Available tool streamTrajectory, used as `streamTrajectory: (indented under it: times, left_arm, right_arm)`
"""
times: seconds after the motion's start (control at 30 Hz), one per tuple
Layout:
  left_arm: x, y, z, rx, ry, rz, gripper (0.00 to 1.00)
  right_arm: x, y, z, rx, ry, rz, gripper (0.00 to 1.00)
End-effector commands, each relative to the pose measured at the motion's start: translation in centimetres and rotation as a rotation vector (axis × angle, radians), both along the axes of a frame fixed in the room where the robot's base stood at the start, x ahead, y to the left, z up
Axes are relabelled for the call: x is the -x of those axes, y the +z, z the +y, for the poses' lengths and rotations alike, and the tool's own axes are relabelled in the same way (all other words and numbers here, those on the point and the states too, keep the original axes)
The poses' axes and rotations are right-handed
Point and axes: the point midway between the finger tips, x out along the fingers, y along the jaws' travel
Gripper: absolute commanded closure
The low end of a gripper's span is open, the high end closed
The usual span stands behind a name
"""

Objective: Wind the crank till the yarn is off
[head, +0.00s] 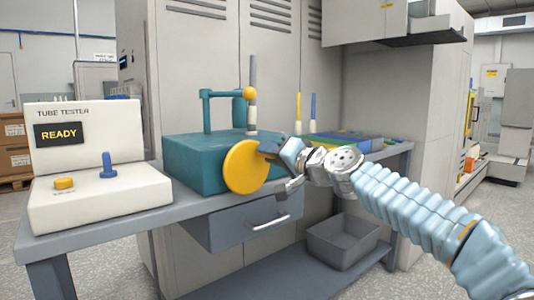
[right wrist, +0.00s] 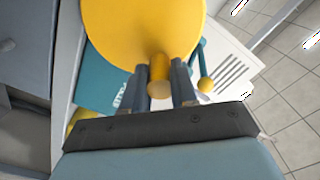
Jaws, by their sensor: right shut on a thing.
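A teal winding box (head: 200,155) stands on the grey bench. A yellow crank disc (head: 243,168) is on its front face, and it fills the top of the right wrist view (right wrist: 140,28). My right gripper (head: 270,150) is at the disc's upper right. In the right wrist view its two fingers are shut on the yellow crank knob (right wrist: 159,80), which sticks out from the disc. A teal post frame (head: 207,112) with a yellow ball (head: 250,93) rises from the box beside a thin grey spindle (head: 253,70). I cannot make out yarn. My left gripper is not in view.
A white tube tester (head: 90,130) reading READY stands at the bench's left, with a yellow button and blue peg. Yellow and blue upright sticks (head: 298,108) and flat coloured items stand behind my right wrist. A grey bin (head: 340,240) sits below the bench (head: 130,222).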

Motion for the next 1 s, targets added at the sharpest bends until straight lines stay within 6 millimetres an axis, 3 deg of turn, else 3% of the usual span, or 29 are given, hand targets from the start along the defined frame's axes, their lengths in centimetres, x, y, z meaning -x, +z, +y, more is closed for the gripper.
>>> streamTrajectory:
  times: [0.6, 1.0]
  left_arm:
    - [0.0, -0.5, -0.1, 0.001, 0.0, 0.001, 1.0]
    - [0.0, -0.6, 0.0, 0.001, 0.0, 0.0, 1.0]
  right_arm:
    - [-1.0, -2.3, -1.4, -0.438, -0.002, 0.321, 1.0]
    - [-1.2, -3.1, -1.6, -0.583, -0.002, 0.426, 1.0]
